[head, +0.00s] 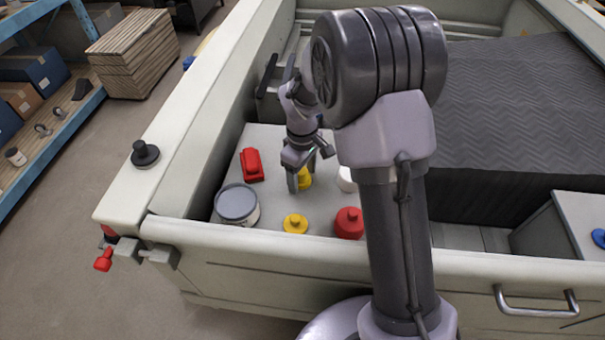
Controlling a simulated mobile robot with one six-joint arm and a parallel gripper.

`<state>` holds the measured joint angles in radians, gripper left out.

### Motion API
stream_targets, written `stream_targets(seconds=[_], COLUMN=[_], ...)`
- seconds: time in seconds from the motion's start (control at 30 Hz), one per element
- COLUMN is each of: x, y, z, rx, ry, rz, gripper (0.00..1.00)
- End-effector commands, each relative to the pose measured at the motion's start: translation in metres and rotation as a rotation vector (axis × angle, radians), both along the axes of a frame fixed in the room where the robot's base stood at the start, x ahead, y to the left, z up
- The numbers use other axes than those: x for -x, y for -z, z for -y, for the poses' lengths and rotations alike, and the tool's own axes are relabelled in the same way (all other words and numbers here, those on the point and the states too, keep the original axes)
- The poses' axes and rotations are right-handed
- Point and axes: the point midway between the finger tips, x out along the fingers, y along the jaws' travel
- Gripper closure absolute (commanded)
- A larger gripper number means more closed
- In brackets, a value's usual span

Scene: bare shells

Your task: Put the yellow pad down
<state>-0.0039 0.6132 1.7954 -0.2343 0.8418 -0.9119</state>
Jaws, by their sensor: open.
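A yellow round piece with a knob on top (295,224) stands on the light grey bench (272,205) inside the boat-like shell. A second yellow thing (305,181) is right at my gripper (308,180), partly hidden by its fingers. I cannot tell which of the two is the pad. My gripper points down over the bench with its jaws open. Whether a finger touches the yellow thing there cannot be told.
Around the gripper on the bench are a red block (251,165), a grey-lidded tin (237,204), a red container (349,223) and a white item (346,180), partly behind my arm. A black knobbed piece (145,154) sits on the left rim. The front wall (290,258) rises before the bench.

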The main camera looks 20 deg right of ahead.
Motion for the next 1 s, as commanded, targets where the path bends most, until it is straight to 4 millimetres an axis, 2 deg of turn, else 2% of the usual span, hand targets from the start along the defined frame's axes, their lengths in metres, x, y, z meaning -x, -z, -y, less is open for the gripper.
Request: stream_targets(seconds=[0.07,0.17,0.43,0.53,0.67,0.73,0.77,0.87,0.9,1.0], x=[0.0,0.0,0.0,0.001,0.002,0.01,0.018,0.062,0.086,0.148], y=[-0.001,-0.013,-0.09,-0.11,-0.125,-0.143,-0.156,-0.21,-0.229,-0.261], z=[0.0,0.0,-0.001,-0.001,-0.001,-0.003,-0.004,-0.012,-0.015,-0.024], rx=[0.0,0.0,0.0,0.0,-0.002,-0.011,-0.019,-0.078,-0.113,-0.22], ry=[0.0,0.0,-0.001,0.0,0.006,0.052,0.091,0.3,0.402,0.65], rz=[0.0,0.001,0.004,0.001,0.004,0.03,0.048,0.143,0.183,0.271], gripper=[0.33,0.33,0.33,0.33,0.33,0.33,0.33,0.33,0.33,0.33])
